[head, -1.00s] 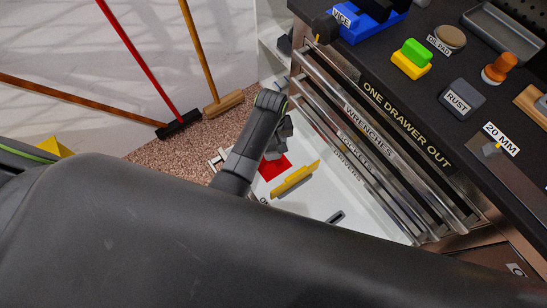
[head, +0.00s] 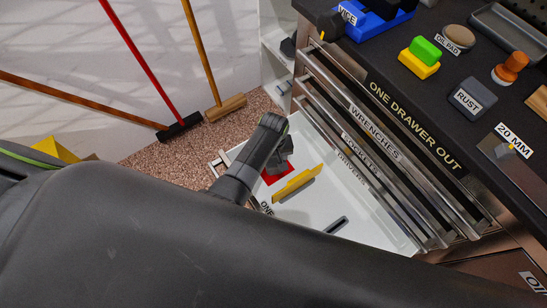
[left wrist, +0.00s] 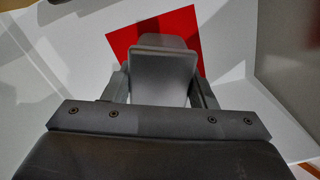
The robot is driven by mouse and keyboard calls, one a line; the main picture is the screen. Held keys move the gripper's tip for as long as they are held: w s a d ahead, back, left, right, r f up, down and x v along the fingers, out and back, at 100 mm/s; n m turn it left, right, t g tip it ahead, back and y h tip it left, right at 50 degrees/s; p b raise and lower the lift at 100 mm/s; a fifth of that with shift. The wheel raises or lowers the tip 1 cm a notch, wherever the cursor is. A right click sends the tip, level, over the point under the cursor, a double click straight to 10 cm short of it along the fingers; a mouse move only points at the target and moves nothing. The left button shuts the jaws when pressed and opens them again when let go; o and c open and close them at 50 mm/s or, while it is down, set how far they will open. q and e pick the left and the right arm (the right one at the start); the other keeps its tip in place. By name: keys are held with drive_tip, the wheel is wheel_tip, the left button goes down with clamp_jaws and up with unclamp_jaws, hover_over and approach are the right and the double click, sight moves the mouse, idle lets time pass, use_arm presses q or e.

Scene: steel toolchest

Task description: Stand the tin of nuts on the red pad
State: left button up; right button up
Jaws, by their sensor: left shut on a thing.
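My left gripper (head: 279,162) reaches down into the open white drawer, over the red pad (head: 272,179). In the left wrist view it (left wrist: 161,88) is shut on a grey, round-cornered thing, which I take to be the tin of nuts (left wrist: 162,66). The red pad (left wrist: 122,35) shows behind and on both sides of the tin. I cannot tell whether the tin's base touches the pad. In the head view my arm and gripper hide most of the tin and part of the pad. My right gripper is not in view.
The drawer floor (head: 315,207) holds a yellow bar-shaped piece (head: 298,184) beside the pad and a dark slot-like piece (head: 337,224). Closed drawer fronts (head: 375,140) rise to the right. The black worktop above carries several items, including a grey RUST block (head: 466,97).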

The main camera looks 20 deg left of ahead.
use_arm(q)
drive_tip(key=o, duration=1.3)
drive_tip(key=shift+f, duration=0.1)
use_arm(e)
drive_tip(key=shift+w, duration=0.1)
use_arm(q)
drive_tip(key=shift+r, duration=0.35)
wheel_tip(320, 180, up, 12)
drive_tip(key=p, duration=0.3)
drive_tip(key=shift+f, duration=0.15)
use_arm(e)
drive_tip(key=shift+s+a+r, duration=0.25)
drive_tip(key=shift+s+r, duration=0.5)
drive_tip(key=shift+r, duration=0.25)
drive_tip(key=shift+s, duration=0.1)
